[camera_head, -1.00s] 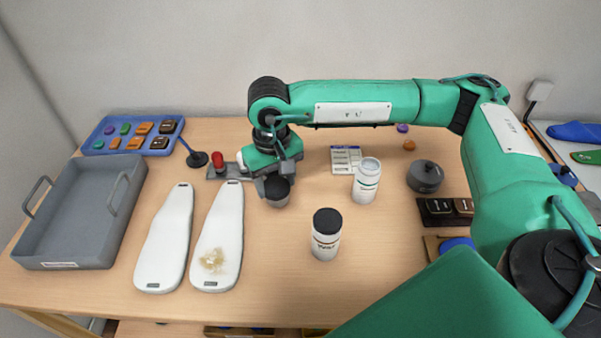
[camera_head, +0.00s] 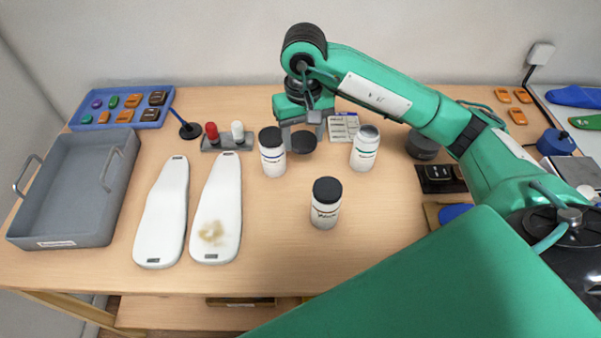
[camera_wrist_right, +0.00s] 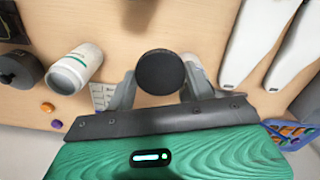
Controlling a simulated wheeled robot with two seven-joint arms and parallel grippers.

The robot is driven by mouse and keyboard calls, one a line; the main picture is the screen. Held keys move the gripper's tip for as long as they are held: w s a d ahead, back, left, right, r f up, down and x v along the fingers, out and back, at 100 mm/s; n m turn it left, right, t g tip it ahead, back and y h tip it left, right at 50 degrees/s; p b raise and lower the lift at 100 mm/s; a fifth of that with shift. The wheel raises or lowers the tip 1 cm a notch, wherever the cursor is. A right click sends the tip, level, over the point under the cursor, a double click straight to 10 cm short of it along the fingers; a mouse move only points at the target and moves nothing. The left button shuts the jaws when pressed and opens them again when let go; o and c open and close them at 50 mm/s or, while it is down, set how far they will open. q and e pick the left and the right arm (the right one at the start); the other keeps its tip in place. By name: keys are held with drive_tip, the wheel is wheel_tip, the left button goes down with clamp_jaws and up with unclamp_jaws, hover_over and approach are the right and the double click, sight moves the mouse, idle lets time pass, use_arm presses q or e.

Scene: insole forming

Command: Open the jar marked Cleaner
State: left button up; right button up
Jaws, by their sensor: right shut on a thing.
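My right gripper (camera_head: 303,143) is shut on a black lid (camera_head: 304,142), held above the table. The lid also shows between the fingertips in the right wrist view (camera_wrist_right: 160,72). A white jar with a green stripe (camera_head: 364,152) stands right of the gripper, its top without a black lid. It also shows in the right wrist view (camera_wrist_right: 74,69). A white jar with a black lid (camera_head: 272,158) stands just left of the gripper. Another black-lidded white jar (camera_head: 325,208) stands nearer the front. The jar labels are too small to read surely. My left gripper is not in view.
Two white insoles (camera_head: 163,215) lie at left, beside a grey handled tray (camera_head: 60,232). A blue tray of pieces (camera_head: 98,123) and a stand with red and white knobs (camera_head: 226,147) are behind. A dark round container (camera_head: 422,147) is at right. The front middle is clear.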

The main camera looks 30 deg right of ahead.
drive_tip(key=p, duration=0.2)
hover_over(303, 185)
wheel_tip(303, 185, down, 10)
drive_tip(key=shift+f, duration=0.6)
wheel_tip(303, 185, down, 3)
drive_tip(key=shift+f+p, duration=0.15)
drive_tip(key=shift+p, duration=0.25)
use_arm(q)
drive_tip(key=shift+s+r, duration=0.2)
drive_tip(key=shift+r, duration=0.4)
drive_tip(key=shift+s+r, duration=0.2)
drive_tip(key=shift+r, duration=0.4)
use_arm(e)
drive_tip(key=shift+w+f, duration=0.1)
drive_tip(key=shift+f, duration=0.05)
drive_tip(key=o, duration=1.1)
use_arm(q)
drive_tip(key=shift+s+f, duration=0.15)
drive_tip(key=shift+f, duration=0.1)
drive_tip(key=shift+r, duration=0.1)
